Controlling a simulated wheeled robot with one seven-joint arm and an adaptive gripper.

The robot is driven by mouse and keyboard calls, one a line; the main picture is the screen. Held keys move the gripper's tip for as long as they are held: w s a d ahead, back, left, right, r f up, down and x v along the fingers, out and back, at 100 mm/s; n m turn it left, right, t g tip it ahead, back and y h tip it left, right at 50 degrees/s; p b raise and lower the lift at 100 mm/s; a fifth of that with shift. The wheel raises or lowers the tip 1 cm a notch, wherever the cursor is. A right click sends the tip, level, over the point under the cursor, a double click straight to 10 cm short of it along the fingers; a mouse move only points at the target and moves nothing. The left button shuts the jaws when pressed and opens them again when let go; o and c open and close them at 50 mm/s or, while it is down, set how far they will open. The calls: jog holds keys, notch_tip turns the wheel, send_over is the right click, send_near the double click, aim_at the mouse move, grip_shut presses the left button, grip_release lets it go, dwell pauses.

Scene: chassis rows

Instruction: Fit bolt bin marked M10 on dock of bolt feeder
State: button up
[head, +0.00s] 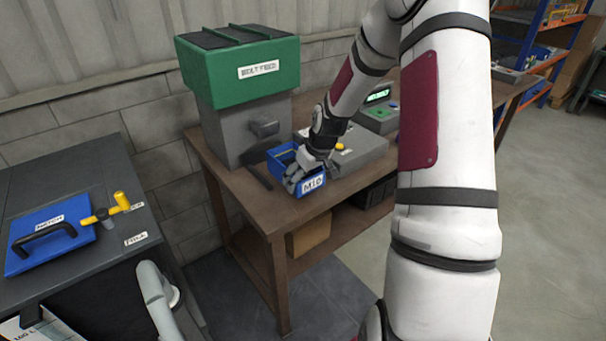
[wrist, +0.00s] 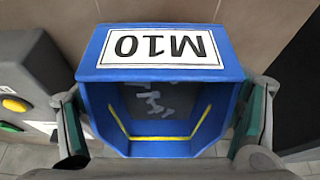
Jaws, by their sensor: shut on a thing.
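The blue bolt bin (head: 277,158) with a white M10 label is at the front of the brown table, just below the bolt feeder (head: 238,85), which has a green hopper and grey body. My gripper (head: 310,173) is shut on the bin. In the wrist view the bin (wrist: 160,142) sits between my two fingers (wrist: 160,135), one at each side wall. Its label reads upside down there, and small grey pieces lie inside beside a yellow line. The dark dock (head: 256,152) at the feeder's foot is partly hidden by the bin. I cannot tell whether bin and dock touch.
A grey control box (head: 352,146) with a yellow button stands right of the bin, close to my gripper. A green-display unit (head: 376,112) is behind it. A dark cabinet (head: 110,262) with a blue hatch stands at left. A cardboard box (head: 309,236) is on the lower shelf.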

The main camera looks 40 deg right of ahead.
notch_tip(320, 180, down, 3)
jog(key=shift+w+f+b, duration=0.1)
jog(key=shift+w+b, duration=0.05)
jog(key=shift+b, duration=0.7)
jog(key=w+b, duration=0.3)
jog(key=w, duration=0.4)
jog(key=shift+w+a+b, duration=0.15)
jog(key=shift+w+b, duration=0.2)
jog(key=shift+w, duration=0.05)
jog(key=shift+w+b, duration=0.5)
jog(key=shift+w, duration=0.5)
jog(key=shift+f, duration=0.35)
jog(key=shift+f, duration=0.15)
jog(key=shift+s+a+f, duration=0.1)
